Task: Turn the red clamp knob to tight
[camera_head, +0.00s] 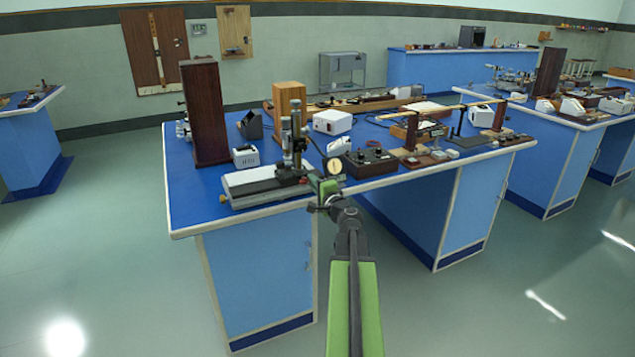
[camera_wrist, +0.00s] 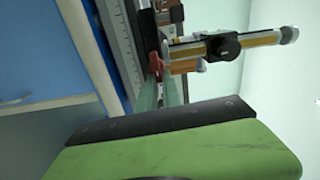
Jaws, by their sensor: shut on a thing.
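The red clamp knob (camera_wrist: 155,62) is on the side of a microscope-like instrument (camera_head: 292,145) with a pale flat base. In the wrist view the knob sits at the ends of my gripper's (camera_wrist: 162,84) greenish fingers. The fingers are shut on the knob, which they partly cover. In the head view my gripper (camera_head: 313,181) reaches the instrument from the front right. The knob's marks and how far it is turned are too small to tell.
The instrument stands near the front edge of the blue bench (camera_head: 198,213). A dark wooden post (camera_head: 205,110) stands behind it on the left. Floor in front is clear.

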